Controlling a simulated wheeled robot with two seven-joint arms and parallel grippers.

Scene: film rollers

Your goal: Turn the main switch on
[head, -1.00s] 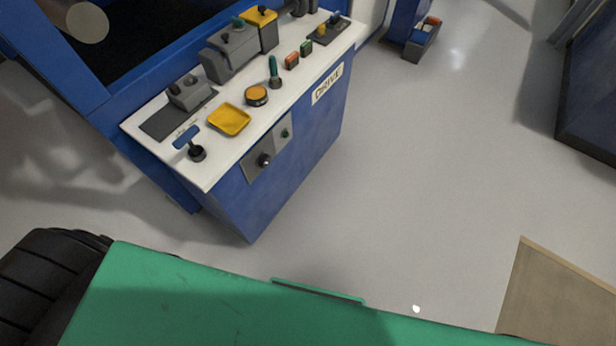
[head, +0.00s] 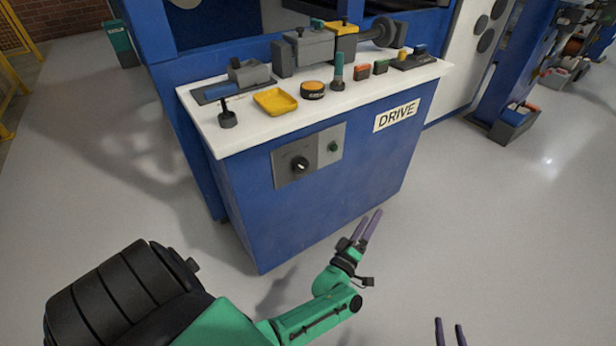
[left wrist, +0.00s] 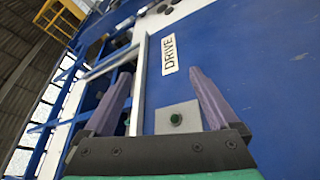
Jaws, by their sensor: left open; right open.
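A grey switch plate (head: 308,155) is on the front of the blue drive cabinet (head: 330,195). It carries a black rotary knob (head: 299,164) on the left and a small green button (head: 332,146) on the right. My left gripper (head: 368,228) is open and empty, in front of the cabinet, lower and to the right of the plate in the head view. In the left wrist view, part of the plate (left wrist: 188,112) with the green button (left wrist: 176,119) shows between the open fingers (left wrist: 165,100); the knob is hidden there. My right gripper (head: 450,331) shows only its open fingertips at the bottom edge.
A "DRIVE" label (head: 396,116) is on the front.

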